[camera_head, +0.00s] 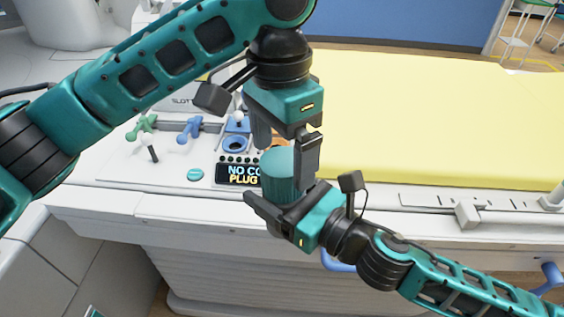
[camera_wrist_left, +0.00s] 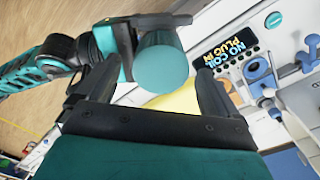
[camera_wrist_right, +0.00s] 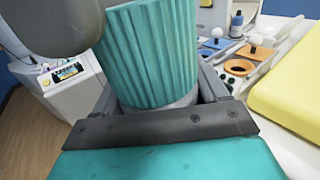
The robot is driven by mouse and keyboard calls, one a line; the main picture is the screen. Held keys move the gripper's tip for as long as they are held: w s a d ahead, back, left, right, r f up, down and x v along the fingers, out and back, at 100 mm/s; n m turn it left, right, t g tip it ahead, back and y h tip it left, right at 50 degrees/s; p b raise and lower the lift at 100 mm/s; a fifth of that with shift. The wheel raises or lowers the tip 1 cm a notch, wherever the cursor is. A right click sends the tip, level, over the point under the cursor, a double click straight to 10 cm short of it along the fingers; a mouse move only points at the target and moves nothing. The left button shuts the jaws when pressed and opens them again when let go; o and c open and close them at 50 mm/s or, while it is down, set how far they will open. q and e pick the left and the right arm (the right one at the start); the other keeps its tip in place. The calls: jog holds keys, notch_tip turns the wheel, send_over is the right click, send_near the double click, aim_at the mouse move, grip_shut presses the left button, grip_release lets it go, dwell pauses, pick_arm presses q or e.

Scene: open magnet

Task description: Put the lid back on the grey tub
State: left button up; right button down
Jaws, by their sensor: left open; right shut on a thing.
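My right gripper (camera_head: 283,205) is shut on a teal cylinder (camera_head: 277,172), held upright above the front edge of the white couch. In the right wrist view the cylinder (camera_wrist_right: 150,55) has a ribbed teal side and a grey lower band (camera_wrist_right: 165,102) between the fingers. In the left wrist view its smooth round teal top (camera_wrist_left: 161,66) shows. Whether the teal part is a lid on the grey tub, I cannot tell. My left gripper (camera_head: 286,143) is open and empty, pointing down just above the cylinder. No separate grey tub or loose lid is clearly in view.
Behind the cylinder are a blue ring holder (camera_head: 235,144), blue and green handled fittings (camera_head: 189,129) and a lit "NO COIL PLUG IN" display (camera_head: 238,174). A yellow mattress (camera_head: 420,110) fills the right. A rail with a grey block (camera_head: 467,214) runs along the couch's edge.

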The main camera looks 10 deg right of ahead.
aim_at(284, 205)
pick_arm(q)
jog(key=shift+r, duration=0.35)
jog(key=shift+c, duration=0.5)
jog(key=n, duration=0.5)
jog(key=shift+r, duration=0.35)
jog(key=n, duration=0.5)
jog(key=r+n, duration=0.1)
jog(key=n, duration=0.1)
jog(key=shift+w+n, duration=0.1)
jog(key=shift+n, duration=0.2)
jog(key=n, duration=0.5)
jog(key=shift+r, duration=0.25)
jog(key=n, duration=0.6)
jog(key=shift+r, duration=0.3)
jog(key=shift+d+f, duration=0.1)
jog(key=shift+f, duration=3.9)
